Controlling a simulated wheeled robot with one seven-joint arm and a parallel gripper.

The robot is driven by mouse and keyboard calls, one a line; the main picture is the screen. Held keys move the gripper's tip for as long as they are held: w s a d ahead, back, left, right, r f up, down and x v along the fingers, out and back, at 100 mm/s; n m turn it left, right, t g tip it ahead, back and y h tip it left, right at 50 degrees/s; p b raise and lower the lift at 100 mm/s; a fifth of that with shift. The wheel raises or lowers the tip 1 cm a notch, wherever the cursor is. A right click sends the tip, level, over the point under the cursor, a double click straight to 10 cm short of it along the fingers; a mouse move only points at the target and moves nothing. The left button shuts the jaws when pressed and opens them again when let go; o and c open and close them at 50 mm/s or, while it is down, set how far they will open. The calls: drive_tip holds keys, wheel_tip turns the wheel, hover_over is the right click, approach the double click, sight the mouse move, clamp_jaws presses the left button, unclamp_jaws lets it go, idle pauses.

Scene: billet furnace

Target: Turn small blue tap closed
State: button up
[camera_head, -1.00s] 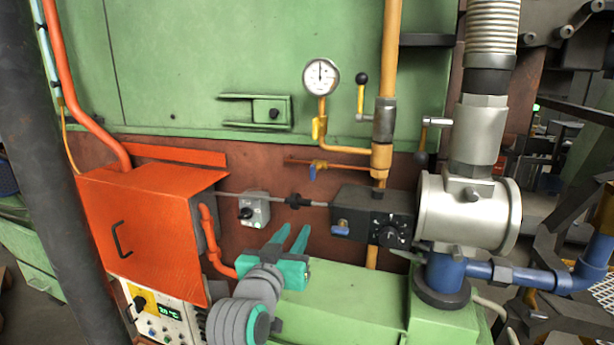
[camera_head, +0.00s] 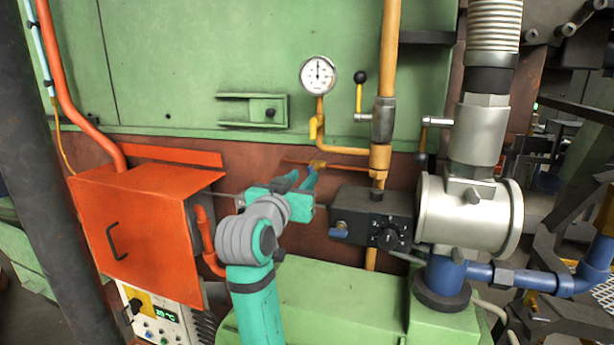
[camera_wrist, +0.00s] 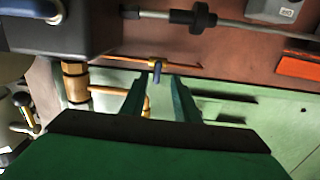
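The small blue tap has a brass body (camera_head: 318,163) on a thin copper pipe along the red-brown wall. Its blue handle (camera_wrist: 157,72) shows in the wrist view, pointing across the pipe. In the head view my fingers largely cover the handle. My gripper (camera_head: 302,173) is teal and reaches toward the tap from the lower left. In the wrist view its two fingers (camera_wrist: 157,82) are spread, with the handle lined up in the gap near the tips. I cannot tell whether the tips touch it.
A black control box (camera_head: 365,215) with a larger blue handle stands just right of my gripper. A pressure gauge (camera_head: 318,75) and yellow pipework are above. An orange box (camera_head: 130,225) stands to the left. A green machine block (camera_head: 335,300) lies below.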

sight(310, 173)
drive_tip(key=shift+d+x, duration=0.25)
drive_tip(key=shift+x, duration=1.25)
drive_tip(key=shift+s, duration=0.15)
drive_tip(key=shift+c, duration=0.3)
clamp_jaws()
